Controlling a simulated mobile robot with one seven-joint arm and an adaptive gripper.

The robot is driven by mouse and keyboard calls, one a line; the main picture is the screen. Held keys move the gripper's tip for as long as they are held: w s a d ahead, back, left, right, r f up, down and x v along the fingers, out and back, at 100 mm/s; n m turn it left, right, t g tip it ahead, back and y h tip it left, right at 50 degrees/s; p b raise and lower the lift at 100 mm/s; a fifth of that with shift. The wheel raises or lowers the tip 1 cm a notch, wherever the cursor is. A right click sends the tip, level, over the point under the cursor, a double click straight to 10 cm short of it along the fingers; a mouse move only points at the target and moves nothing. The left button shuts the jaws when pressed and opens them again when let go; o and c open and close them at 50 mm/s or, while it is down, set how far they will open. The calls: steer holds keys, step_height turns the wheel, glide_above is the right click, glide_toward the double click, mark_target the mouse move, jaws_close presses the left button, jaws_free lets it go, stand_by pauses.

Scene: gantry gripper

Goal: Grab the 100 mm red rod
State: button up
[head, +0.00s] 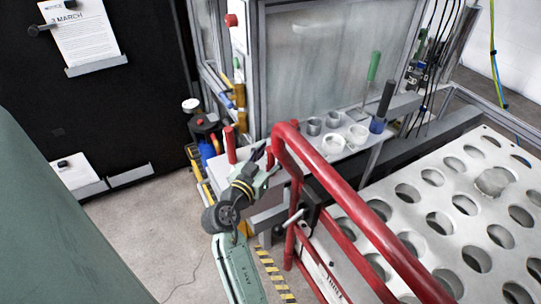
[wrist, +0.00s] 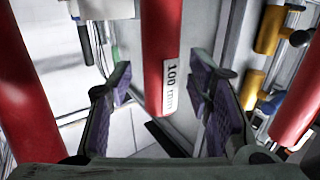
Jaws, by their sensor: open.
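The red rod with a white "100 mm" label (wrist: 160,50) shows in the middle of the wrist view, its lower end near the centre. My gripper (wrist: 161,86) is open, with a purple-padded finger on each side of the rod in the picture. There are visible gaps between the rod and both pads, and I cannot tell how far the rod is in depth. In the head view my gripper (head: 263,155) is at the small bench left of the red rail. A red rod (head: 230,145) stands just left of it there; its label cannot be read.
Other red cylinders show at the left (wrist: 30,85) and right (wrist: 297,100) of the wrist view. A red tubular rail (head: 350,205) and a white plate with round holes (head: 440,225) lie to the right. Cups (head: 333,144) and a glass panel (head: 315,65) stand behind.

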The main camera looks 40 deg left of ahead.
jaws_close()
stand_by(0.6)
